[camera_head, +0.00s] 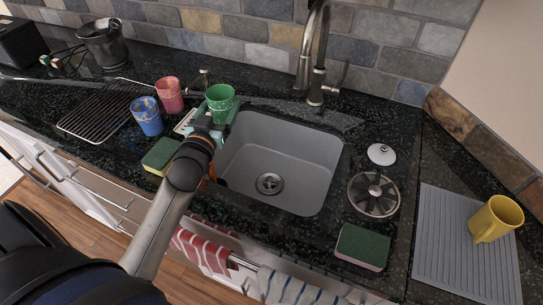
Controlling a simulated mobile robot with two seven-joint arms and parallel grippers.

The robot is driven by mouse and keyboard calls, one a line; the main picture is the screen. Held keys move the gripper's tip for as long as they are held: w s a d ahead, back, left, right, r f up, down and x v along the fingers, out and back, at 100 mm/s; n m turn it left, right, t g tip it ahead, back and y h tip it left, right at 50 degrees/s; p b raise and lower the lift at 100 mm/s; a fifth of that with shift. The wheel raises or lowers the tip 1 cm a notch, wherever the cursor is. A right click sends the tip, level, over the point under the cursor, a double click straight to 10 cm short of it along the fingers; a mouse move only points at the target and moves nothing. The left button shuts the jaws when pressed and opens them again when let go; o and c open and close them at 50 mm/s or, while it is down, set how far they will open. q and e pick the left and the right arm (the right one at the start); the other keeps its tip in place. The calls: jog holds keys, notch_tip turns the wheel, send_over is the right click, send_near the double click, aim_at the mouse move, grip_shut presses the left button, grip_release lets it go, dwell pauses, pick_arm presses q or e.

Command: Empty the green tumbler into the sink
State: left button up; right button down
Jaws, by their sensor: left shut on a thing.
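The green tumbler (221,98) is upright at the upper left edge of the sink, with its open top showing; what is inside is too small to tell. My left gripper (212,122) reaches in from the lower left and is shut on the tumbler from the near side. The fingers are partly hidden by the wrist. The grey sink (305,150) is set in the dark counter, directly to the right of the tumbler, and its basin looks empty with a round drain (270,184). My right gripper is not in view.
A red cup (169,94) and a blue cup (147,116) stand left of the tumbler near a wire rack (103,110). A sponge (161,155) lies beside my arm. The faucet (318,60) rises behind the sink. A strainer (374,194) and sponge (362,247) lie right.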

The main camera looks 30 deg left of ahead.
pick_arm(q)
jog(key=shift+d+r+m, duration=0.1)
jog(key=shift+d+m, duration=0.05)
jog(key=shift+m, duration=0.15)
jog(key=shift+w+d+r+m+b, duration=0.1)
jog(key=shift+d+r+m+b, duration=0.1)
jog(key=shift+d+m+b, duration=0.3)
jog(key=shift+d+f+m+b, duration=0.45)
jog(key=shift+d+m+b, duration=0.05)
jog(key=shift+m+b, duration=0.55)
jog(key=shift+w+d+r+m+t, duration=0.1)
jog(key=shift+d+m+t, duration=0.15)
jog(key=shift+m+t, duration=0.1)
jog(key=d+f+m, duration=0.1)
jog(key=m, duration=0.2)
jog(key=d+f+m+b, duration=0.1)
jog(key=m, duration=0.2)
jog(key=d+f+m+t+h+b, duration=0.1)
jog(key=m, duration=0.3)
jog(key=shift+w, duration=0.15)
jog(key=shift+f+m, duration=0.15)
jog(key=shift+m, duration=0.35)
